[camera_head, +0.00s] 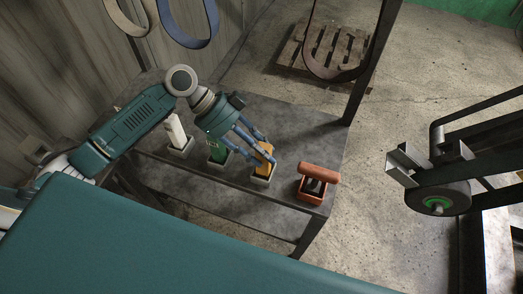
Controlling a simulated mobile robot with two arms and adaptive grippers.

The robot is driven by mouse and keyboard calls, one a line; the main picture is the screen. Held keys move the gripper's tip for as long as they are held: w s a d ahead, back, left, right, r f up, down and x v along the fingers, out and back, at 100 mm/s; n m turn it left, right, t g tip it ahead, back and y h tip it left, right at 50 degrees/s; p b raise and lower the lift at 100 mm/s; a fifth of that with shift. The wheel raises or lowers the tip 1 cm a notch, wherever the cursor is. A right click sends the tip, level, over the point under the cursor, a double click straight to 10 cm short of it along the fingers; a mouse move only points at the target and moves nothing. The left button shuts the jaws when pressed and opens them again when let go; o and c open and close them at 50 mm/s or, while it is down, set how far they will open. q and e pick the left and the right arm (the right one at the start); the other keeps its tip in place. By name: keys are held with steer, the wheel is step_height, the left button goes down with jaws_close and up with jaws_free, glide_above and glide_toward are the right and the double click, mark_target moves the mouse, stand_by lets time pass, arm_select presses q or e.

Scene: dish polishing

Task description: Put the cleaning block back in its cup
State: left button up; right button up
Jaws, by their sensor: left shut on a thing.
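My left gripper (258,146) reaches in from the left and points down at the table. It is shut on a yellow-orange cleaning block (264,158). The block stands nearly upright, slightly tilted, with its lower end at the mouth of a small grey cup (262,182). I cannot tell how deep it sits in the cup. The fingers cover part of the block's upper end. My right gripper is not in view.
Along the dark metal table (310,135) stand a white block (176,132) and a green block (215,154), each in a cup, and a red-brown bar (320,173) over a red holder (310,196). A polishing wheel (437,199) is at right.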

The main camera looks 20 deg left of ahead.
arm_select(q)
steer(key=shift+f, duration=0.15)
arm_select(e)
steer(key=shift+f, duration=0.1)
arm_select(q)
steer(key=o, duration=1.1)
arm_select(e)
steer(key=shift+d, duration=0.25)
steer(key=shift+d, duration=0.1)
arm_select(q)
steer(key=v, duration=1.2)
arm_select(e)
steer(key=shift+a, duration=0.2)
arm_select(q)
step_height(320, 180, up, 7)
steer(key=p, duration=0.6)
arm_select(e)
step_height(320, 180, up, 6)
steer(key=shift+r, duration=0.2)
